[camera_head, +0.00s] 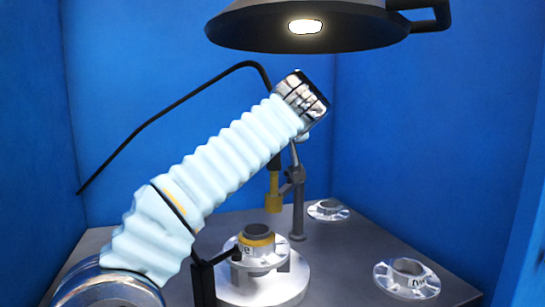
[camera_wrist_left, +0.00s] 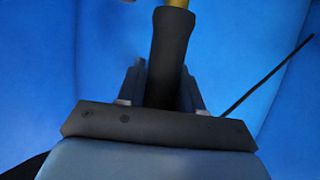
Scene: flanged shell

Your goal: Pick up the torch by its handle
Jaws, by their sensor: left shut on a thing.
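The torch has a black handle, which shows in the left wrist view (camera_wrist_left: 172,55) with a bit of brass at its top edge. In the head view its brass nozzle (camera_head: 274,192) points down beside a grey clamp stand (camera_head: 297,205); I cannot tell whether they touch. A black cable (camera_head: 190,97) arches from the torch's top to the left. My left gripper (camera_wrist_left: 162,85) is shut on the handle, a finger on each side. In the head view my sleeved left arm hides the gripper and most of the handle. My right gripper is not in view.
Below the nozzle, a flanged shell (camera_head: 262,258) with a yellow band sits on a round pedestal (camera_head: 262,290). Two more flanged parts lie on the grey table, one at the back (camera_head: 328,210) and one at right (camera_head: 406,280). A dark lamp (camera_head: 300,38) hangs above. Blue walls enclose the table.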

